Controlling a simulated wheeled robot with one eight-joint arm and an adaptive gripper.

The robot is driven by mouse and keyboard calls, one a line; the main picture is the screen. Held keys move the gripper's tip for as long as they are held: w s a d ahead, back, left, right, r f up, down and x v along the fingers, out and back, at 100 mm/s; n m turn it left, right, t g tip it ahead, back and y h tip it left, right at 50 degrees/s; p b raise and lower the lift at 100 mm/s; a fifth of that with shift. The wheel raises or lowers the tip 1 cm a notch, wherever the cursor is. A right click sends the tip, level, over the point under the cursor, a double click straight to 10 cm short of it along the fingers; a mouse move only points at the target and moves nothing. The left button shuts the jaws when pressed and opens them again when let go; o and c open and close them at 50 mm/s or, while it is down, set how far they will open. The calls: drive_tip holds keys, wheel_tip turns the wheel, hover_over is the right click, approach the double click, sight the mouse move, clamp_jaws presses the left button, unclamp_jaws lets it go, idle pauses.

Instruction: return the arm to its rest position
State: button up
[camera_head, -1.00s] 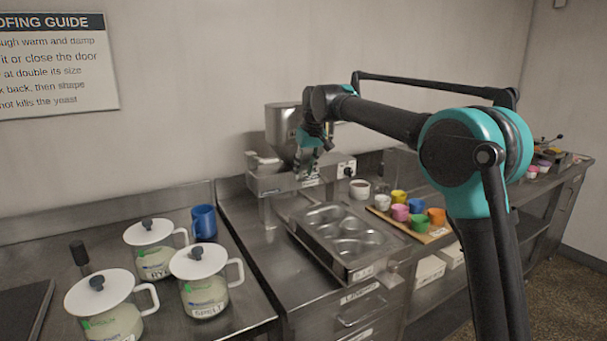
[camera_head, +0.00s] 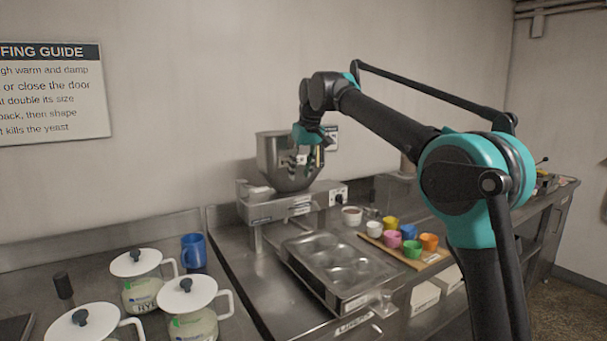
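My arm rises from the lower right of the head view and reaches left over the counter. My gripper (camera_head: 306,168) hangs from its end with the fingers pointing down. It is in front of the steel mixer bowl (camera_head: 275,162), well above the counter. The fingers are small and dark against the bowl, so I cannot tell whether they are open or shut. I see no object clearly held in them.
A muffin tin (camera_head: 335,295) lies below the arm. Coloured cups stand on a wooden board (camera_head: 432,258) to its right. A white bowl (camera_head: 352,216) stands behind. Lidded jars (camera_head: 192,322) and a blue mug (camera_head: 193,253) stand at left.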

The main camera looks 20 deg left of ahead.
drive_tip(key=w+d+f+m+t, duration=0.1)
drive_tip(key=d+f, duration=0.3)
drive_tip(key=d, duration=0.4)
drive_tip(key=w+d+f+m, duration=0.1)
drive_tip(key=d+f+m, duration=0.1)
drive_tip(key=d+f, duration=0.45)
drive_tip(key=w+d+f+m+t, duration=0.1)
drive_tip(key=w+d+f, duration=0.1)
drive_tip(key=d, duration=0.8)
drive_tip(key=s+d+f+m+t+h, duration=0.1)
drive_tip(key=s+d+f+m, duration=0.1)
drive_tip(key=s+d+f, duration=0.55)
drive_tip(key=s+d+f+m+t+h, duration=0.15)
drive_tip(key=d+f, duration=0.35)
drive_tip(key=d, duration=0.5)
drive_tip(key=s+d+f+m+g, duration=0.1)
drive_tip(key=s+d+f, duration=0.2)
drive_tip(key=s+f, duration=0.4)
drive_tip(key=s+d+f+m+g, duration=0.1)
drive_tip(key=s+d+f, duration=0.3)
drive_tip(key=s, duration=1.1)
wheel_tip(320, 180, down, 3)
drive_tip(key=shift+f+g, duration=0.15)
drive_tip(key=shift+g, duration=0.2)
drive_tip(key=shift+h, duration=0.25)
